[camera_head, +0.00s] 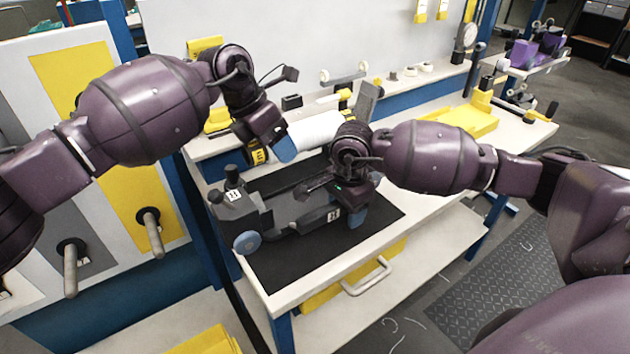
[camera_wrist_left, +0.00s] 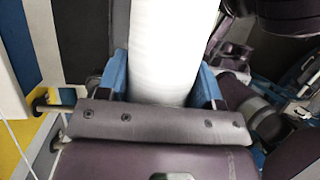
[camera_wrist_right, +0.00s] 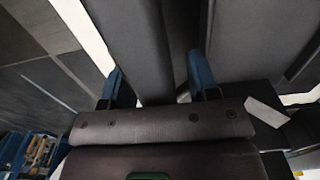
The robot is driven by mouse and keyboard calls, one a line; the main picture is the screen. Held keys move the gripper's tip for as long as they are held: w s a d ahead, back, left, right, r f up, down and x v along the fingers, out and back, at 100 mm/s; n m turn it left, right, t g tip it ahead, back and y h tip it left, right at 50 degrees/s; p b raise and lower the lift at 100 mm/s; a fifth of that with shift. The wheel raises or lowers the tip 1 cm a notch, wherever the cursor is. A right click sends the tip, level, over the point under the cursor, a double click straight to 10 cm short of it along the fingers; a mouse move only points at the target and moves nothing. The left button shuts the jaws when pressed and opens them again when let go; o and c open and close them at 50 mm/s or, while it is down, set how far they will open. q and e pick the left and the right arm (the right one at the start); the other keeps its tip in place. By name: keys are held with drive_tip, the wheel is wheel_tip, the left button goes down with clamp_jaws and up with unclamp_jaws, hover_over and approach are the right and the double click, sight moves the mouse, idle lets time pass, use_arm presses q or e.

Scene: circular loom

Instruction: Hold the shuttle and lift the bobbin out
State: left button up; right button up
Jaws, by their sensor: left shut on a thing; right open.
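The bobbin is a thick white roll (camera_head: 318,130). In the head view it extends right from my left gripper (camera_head: 270,148), above the mat's back edge and apart from the shuttle body. In the left wrist view the bobbin (camera_wrist_left: 170,50) lies between the two blue fingers, which are shut on it. The shuttle (camera_head: 240,208) is a dark grey body with a blue wheel and white labels. My right gripper (camera_head: 350,208) is at the shuttle's right part. In the right wrist view its open fingers (camera_wrist_right: 158,85) stand either side of a dark grey bar (camera_wrist_right: 140,45); contact is unclear.
The shuttle stands on a black mat (camera_head: 290,270) on a pale workbench (camera_head: 390,238). A yellow tray (camera_head: 465,120) stands at the back right. Small parts stand along the back shelf. A panel with pegs (camera_head: 70,265) is at left. The mat's front is clear.

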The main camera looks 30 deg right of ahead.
wheel_tip(320, 180, up, 11)
drive_tip(key=shift+r, duration=0.5)
drive_tip(key=shift+f, duration=0.1)
